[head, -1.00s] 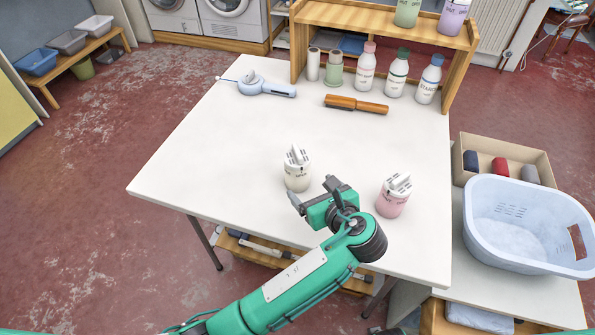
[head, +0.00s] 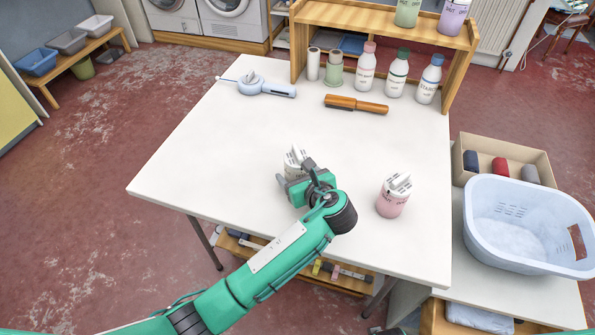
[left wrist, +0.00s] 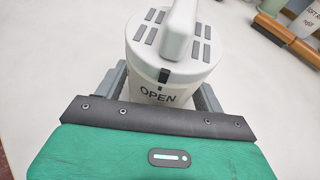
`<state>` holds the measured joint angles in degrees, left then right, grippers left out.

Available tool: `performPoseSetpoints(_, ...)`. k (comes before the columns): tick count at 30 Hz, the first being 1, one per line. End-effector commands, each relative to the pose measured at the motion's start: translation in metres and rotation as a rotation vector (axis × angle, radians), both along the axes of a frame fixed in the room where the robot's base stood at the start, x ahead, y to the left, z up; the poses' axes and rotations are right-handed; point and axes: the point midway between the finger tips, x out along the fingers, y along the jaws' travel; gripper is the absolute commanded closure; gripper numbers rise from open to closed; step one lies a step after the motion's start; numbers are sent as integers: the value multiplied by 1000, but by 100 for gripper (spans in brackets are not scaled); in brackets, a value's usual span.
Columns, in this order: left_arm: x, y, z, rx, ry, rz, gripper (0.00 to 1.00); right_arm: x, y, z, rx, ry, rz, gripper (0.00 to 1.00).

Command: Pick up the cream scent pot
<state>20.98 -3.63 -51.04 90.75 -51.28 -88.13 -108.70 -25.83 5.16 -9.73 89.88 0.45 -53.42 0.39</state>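The cream scent pot (head: 294,158) stands upright on the white table, partly hidden behind my left gripper (head: 296,174) in the head view. In the left wrist view the pot (left wrist: 162,60) shows its lid with a raised grip, dark slots and the word OPEN. The grey fingers of my left gripper (left wrist: 163,88) lie on either side of the pot's body, below the lid rim. They look open around it; contact is not clear. A pink scent pot (head: 393,196) stands to the right on the same table. My right gripper is not in view.
The white table (head: 240,140) has free room at left and middle. A wooden-handled brush (head: 356,104), a pale blue tool (head: 262,88) and several bottles (head: 397,75) stand or lie at the back. A pale blue basket (head: 525,215) is at the right.

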Motion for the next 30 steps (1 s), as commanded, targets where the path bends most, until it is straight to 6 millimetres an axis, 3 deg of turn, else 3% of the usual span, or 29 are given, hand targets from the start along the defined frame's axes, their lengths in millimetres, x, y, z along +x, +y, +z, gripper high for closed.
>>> performPoseSetpoints(1,0,0,0,0,0,0,40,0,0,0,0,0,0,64)
performPoseSetpoints(6,0,0,0,0,0,0,70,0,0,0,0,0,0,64)
performPoseSetpoints(15,0,-1,8,-4,-3,0,70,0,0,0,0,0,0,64)
performPoseSetpoints(24,0,-1,66,-3,-6,-1,70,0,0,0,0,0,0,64)
performPoseSetpoints(30,0,-1,94,-3,-2,-1,70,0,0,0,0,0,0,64)
